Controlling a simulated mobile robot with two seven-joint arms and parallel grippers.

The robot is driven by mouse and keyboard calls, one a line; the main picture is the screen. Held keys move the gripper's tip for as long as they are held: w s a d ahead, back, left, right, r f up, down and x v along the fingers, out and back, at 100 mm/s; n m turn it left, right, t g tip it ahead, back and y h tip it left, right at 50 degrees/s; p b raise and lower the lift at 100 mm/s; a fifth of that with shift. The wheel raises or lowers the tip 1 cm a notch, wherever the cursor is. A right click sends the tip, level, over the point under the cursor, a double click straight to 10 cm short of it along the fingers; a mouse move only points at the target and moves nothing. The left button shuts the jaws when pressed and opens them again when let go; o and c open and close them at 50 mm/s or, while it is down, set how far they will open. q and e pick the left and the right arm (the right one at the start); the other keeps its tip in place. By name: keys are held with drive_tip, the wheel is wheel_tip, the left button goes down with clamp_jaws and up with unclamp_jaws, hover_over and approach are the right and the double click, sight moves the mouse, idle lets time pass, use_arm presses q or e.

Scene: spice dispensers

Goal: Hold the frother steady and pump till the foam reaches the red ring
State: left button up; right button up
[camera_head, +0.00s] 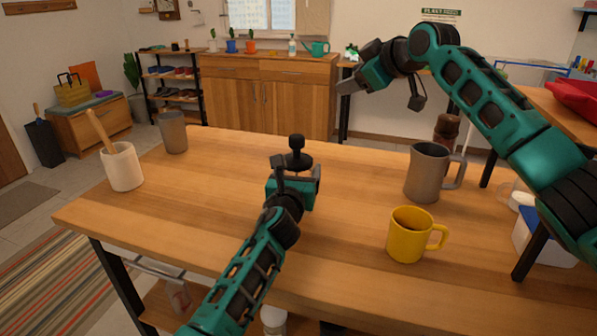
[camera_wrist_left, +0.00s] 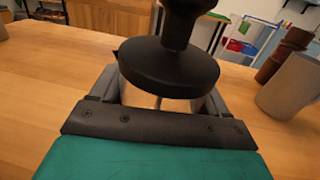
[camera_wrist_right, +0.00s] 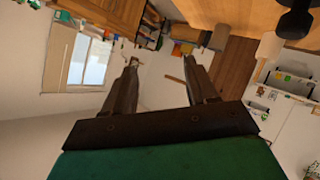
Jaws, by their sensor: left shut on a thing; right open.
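The frother stands on the table, and its black lid and plunger knob (camera_head: 297,152) show in the head view. The left wrist view shows the wide black lid (camera_wrist_left: 168,72) close up, with a knob above it. My left gripper (camera_head: 295,182) is shut around the frother's body below the lid. Most of the body is hidden by the gripper and lid. I cannot see any foam or red ring. My right gripper (camera_head: 347,86) is open and empty, raised well above the table's far side. Its spread fingers show in the right wrist view (camera_wrist_right: 160,63).
A yellow mug (camera_head: 406,236) and a grey mug (camera_head: 424,174) stand right of the frother. A brown turned mill (camera_head: 446,130) is behind the grey mug. A white crock (camera_head: 123,168) with a wooden handle and a grey cup (camera_head: 173,132) stand left. The table between is clear.

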wheel_tip(320, 180, up, 16)
drive_tip(key=w+a+n+t+y, duration=0.1)
drive_tip(key=a+n+t, duration=0.1)
drive_tip(key=n+t, duration=0.5)
drive_tip(key=s+a+r+n+g+y, duration=0.3)
drive_tip(key=s+a+n+g+y, duration=0.4)
drive_tip(key=s+a+n+y, duration=0.75)
wheel_tip(320, 180, down, 5)
drive_tip(key=a+n+g+h, duration=0.2)
drive_tip(key=n+g+h, duration=0.1)
drive_tip(key=n+g, duration=0.4)
drive_tip(key=t+h, duration=0.2)
drive_tip(key=h, duration=1.4)
approach(298, 137)
drive_tip(key=f, duration=0.2)
drive_tip(key=shift+n, duration=0.35)
drive_tip(key=shift+w+r+x, duration=0.1)
drive_tip(key=shift+w+x, duration=0.05)
drive_tip(key=shift+x, duration=1.45)
drive_tip(key=shift+w+r+x, duration=0.1)
drive_tip(key=shift+w+x, duration=0.05)
drive_tip(key=shift+x, duration=1.45)
drive_tip(key=shift+w+r+x, duration=0.1)
drive_tip(key=shift+w+x, duration=0.05)
drive_tip(key=shift+x, duration=1.45)
